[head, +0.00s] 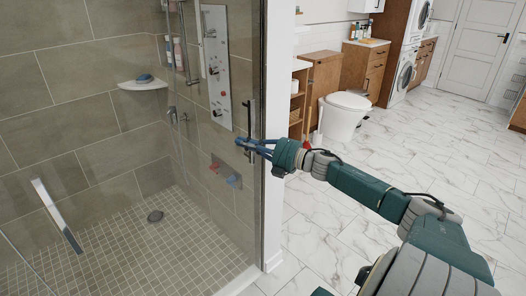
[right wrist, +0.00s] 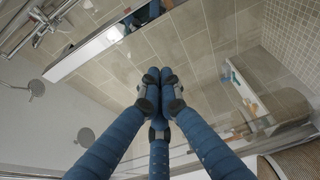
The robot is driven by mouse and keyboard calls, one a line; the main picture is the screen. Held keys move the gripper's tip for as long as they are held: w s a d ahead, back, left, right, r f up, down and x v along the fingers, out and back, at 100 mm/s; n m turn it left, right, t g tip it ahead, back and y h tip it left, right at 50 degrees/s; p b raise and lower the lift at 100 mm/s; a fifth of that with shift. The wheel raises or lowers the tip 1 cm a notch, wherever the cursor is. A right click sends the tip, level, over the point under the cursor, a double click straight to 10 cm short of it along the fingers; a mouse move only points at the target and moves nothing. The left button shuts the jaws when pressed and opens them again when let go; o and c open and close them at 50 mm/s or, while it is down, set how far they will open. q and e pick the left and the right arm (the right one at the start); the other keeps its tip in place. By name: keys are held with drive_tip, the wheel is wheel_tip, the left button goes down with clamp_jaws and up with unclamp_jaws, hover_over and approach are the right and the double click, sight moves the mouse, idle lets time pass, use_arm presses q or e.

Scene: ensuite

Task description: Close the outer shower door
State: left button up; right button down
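The glass shower door panel is clear and hard to trace in the head view. A dark upright handle (head: 250,118) shows near its right edge. My right gripper (head: 246,145) reaches in from the right, with its blue fingers at the lower end of that handle. In the right wrist view the three fingertips (right wrist: 158,85) are drawn together, with nothing visible between them. Whether they touch the handle or glass is unclear. A pale bar with a dark end (head: 56,216) slants across the left of the head view. My left gripper is out of view.
The tiled shower floor (head: 130,245) has a round drain (head: 155,216). A shower panel (head: 216,65) and corner shelf (head: 143,84) are on the walls. Right of the shower stand a toilet (head: 343,117) and wooden cabinets (head: 365,70). The marble floor (head: 455,140) is largely clear.

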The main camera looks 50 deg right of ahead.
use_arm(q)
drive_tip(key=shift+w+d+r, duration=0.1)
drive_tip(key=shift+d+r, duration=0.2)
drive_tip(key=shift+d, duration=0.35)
use_arm(e)
drive_tip(key=v, duration=0.8)
drive_tip(key=shift+s+d+f, duration=0.25)
drive_tip(key=shift+d+f, duration=0.05)
drive_tip(key=shift+d, duration=0.15)
